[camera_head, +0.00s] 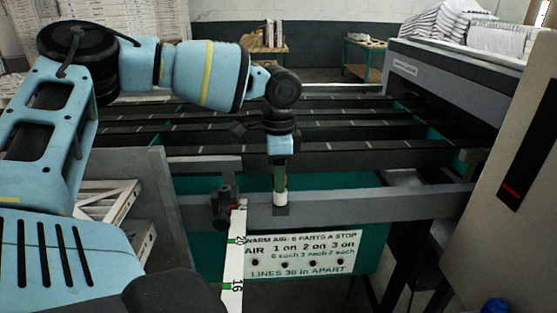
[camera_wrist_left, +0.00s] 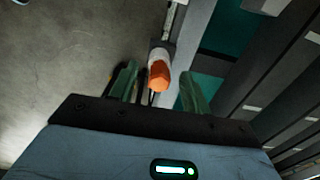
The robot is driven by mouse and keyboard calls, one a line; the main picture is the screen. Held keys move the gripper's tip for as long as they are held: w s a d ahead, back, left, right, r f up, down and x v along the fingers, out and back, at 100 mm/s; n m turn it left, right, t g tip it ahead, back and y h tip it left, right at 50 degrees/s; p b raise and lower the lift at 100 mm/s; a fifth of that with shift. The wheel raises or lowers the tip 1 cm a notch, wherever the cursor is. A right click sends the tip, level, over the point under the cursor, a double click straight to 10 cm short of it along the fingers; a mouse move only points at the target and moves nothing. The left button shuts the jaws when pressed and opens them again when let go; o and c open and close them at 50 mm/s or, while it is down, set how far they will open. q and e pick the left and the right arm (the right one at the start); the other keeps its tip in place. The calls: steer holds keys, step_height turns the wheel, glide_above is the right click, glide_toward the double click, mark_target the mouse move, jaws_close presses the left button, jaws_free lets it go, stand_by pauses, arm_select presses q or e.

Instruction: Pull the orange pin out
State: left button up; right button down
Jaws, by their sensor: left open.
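The orange pin (camera_wrist_left: 159,76) shows in the left wrist view, with a white collar (camera_wrist_left: 158,54) behind it on a grey rail. In the head view the white collar (camera_head: 280,197) stands on the rail, and the orange part is hidden behind my fingers. My left gripper (camera_head: 280,183) points straight down over the collar. In the left wrist view its two green fingers (camera_wrist_left: 157,82) are apart, one on each side of the orange pin, with gaps visible. I cannot tell how deep the pin sits between them. My right gripper is not in view.
A white sign (camera_head: 303,254) hangs below the rail. A white measuring strip (camera_head: 235,255) and a dark clamp (camera_head: 226,207) stand just left of the collar. Dark slatted bars (camera_head: 350,140) lie behind. A beige cabinet (camera_head: 510,170) is at the right.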

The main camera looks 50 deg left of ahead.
arm_select(q)
steer(key=shift+f, duration=0.3)
jaws_close()
steer(key=shift+r, duration=0.1)
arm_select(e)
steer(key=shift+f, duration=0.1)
